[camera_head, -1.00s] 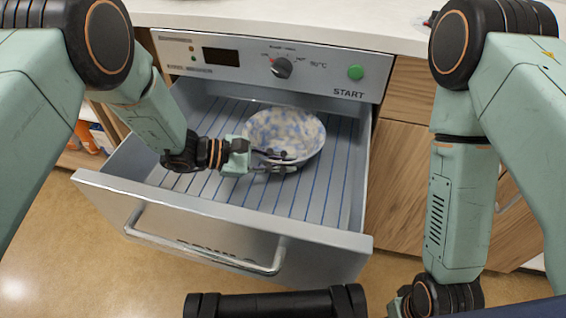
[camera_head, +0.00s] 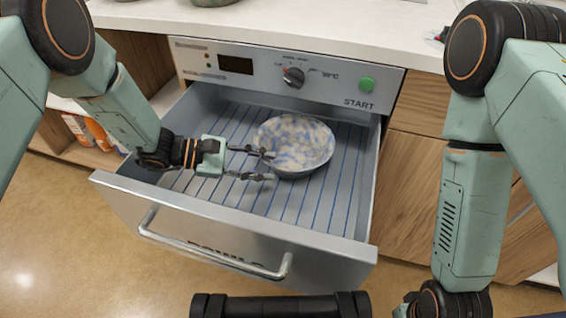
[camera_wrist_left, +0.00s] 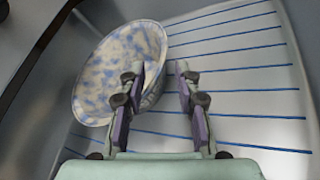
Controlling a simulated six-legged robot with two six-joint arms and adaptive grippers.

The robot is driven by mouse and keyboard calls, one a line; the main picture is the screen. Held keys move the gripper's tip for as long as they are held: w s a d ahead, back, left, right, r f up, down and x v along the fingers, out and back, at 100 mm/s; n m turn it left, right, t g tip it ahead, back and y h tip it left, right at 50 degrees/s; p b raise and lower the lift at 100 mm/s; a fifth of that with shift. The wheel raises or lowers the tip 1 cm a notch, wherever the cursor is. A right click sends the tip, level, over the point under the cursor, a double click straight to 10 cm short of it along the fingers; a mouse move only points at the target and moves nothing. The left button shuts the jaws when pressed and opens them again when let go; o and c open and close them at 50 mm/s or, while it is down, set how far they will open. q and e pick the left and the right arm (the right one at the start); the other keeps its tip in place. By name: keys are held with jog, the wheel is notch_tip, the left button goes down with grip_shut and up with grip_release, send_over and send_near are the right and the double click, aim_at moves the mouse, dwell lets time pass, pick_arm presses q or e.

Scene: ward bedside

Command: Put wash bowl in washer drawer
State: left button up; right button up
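The wash bowl (camera_head: 292,143), white with blue mottling, rests inside the open washer drawer (camera_head: 225,206), towards its back right, slightly tilted. It also shows in the left wrist view (camera_wrist_left: 112,70). The drawer has a grey floor with blue ribs. My left gripper (camera_head: 268,165) is inside the drawer, left of the bowl, with its fingers apart and nothing between them. In the left wrist view the open fingers (camera_wrist_left: 162,95) are close to the bowl's edge; I cannot tell whether one touches it.
The washer panel (camera_head: 290,75) with a dial and a green START button stands above the drawer, under a white counter (camera_head: 330,30). Wooden cabinet fronts (camera_head: 412,190) are at the right. An open shelf with orange items (camera_head: 97,133) is at the left.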

pick_arm(q)
jog(key=shift+p+v, duration=0.4)
jog(key=shift+v, duration=1.95)
jog(key=shift+r, duration=0.15)
